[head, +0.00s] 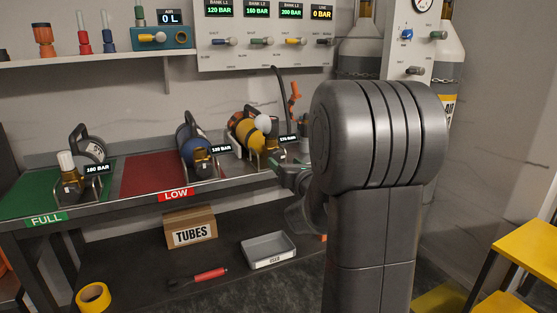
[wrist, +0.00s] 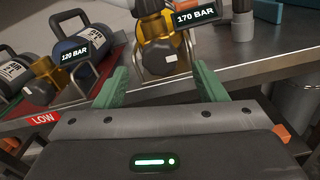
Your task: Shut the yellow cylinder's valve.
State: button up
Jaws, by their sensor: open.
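The yellow cylinder (head: 243,129) lies in a wire cradle on the bench, with a white round knob (head: 263,123) at its front end and a 170 BAR tag beside it. In the wrist view its brass valve body (wrist: 163,55) stands just beyond my fingertips, between them in the picture. The upper part of the valve is cut off by the top edge there. My gripper (wrist: 160,78) is open and empty, with green fingers apart. In the head view my gripper (head: 283,167) is low in front of the yellow cylinder, partly hidden by my arm.
The blue cylinder (head: 190,142), tagged 120 BAR, lies to the left on the red LOW mat (head: 145,176). A third cylinder (head: 92,150), tagged 180 BAR, lies on the green FULL mat (head: 28,197). A gauge panel (head: 222,58) hangs behind. A TUBES box (head: 190,225) stands below.

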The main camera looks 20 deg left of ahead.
aim_at(278, 157)
jog(key=x, duration=0.4)
jog(key=shift+w+a, duration=0.25)
jog(key=shift+a, duration=0.05)
jog(key=c, duration=1)
